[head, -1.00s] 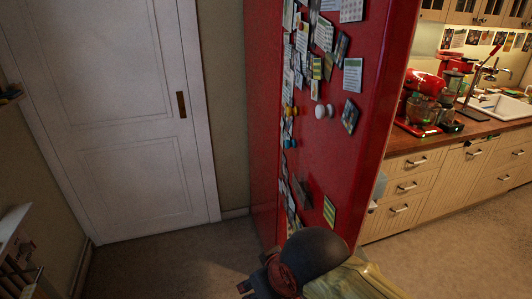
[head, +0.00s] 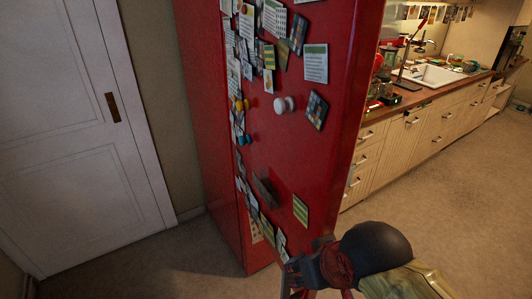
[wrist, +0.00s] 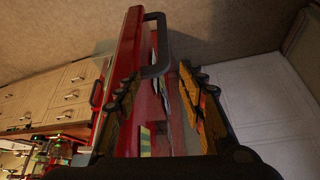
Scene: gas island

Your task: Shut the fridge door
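The red fridge (head: 320,150) stands in the middle of the head view, with notes and magnets on its faces. I cannot tell from these frames how far its door is open. In the wrist view the red fridge surface (wrist: 128,50) appears sideways between and beyond my fingers. A dark bar handle (wrist: 160,70) shows there, with a second dark handle (wrist: 95,93) to the left. My gripper (head: 300,272) is low in front of the fridge, partly hidden by my arm. Its fingers, with yellow pads, are spread apart in the wrist view (wrist: 160,105), and nothing is clearly held.
A white door (head: 70,130) is in the wall left of the fridge. A wooden counter (head: 440,92) with drawers and a sink (head: 435,75) runs along the right. The floor (head: 440,210) at the right is clear.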

